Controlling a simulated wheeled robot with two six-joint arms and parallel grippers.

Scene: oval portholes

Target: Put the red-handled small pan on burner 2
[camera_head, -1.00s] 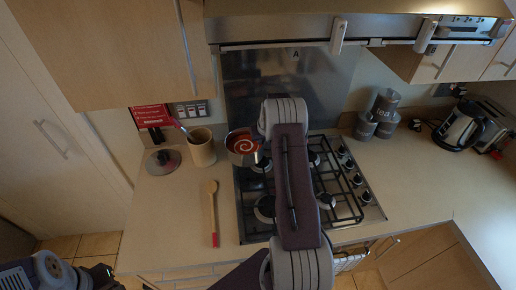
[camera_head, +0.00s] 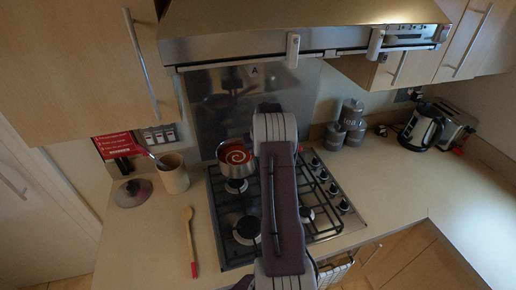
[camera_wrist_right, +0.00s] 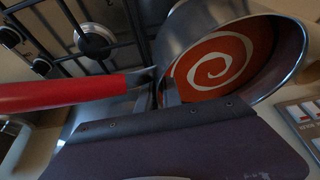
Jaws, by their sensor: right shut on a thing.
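The small pan (camera_head: 236,158) is steel and holds red contents with a white swirl. In the head view it appears at the back left of the black gas hob (camera_head: 216,222), seemingly above the rear-left burner (camera_head: 236,186). Its red handle (camera_wrist_right: 62,93) shows in the right wrist view, where the pan body (camera_wrist_right: 190,32) fills the right side. My right gripper (camera_wrist_right: 166,98) is shut on the handle near where it meets the pan. In the head view my right arm hides this gripper, the handle and part of the hob. No burner numbers are legible. My left gripper is out of view.
Left of the hob are a utensil pot (camera_head: 173,174), a lid (camera_head: 133,192) and a wooden spoon (camera_head: 190,240). Grey canisters (camera_head: 349,115), a kettle (camera_head: 422,128) and a toaster (camera_head: 456,128) stand right. The extractor hood (camera_head: 300,32) overhangs the hob.

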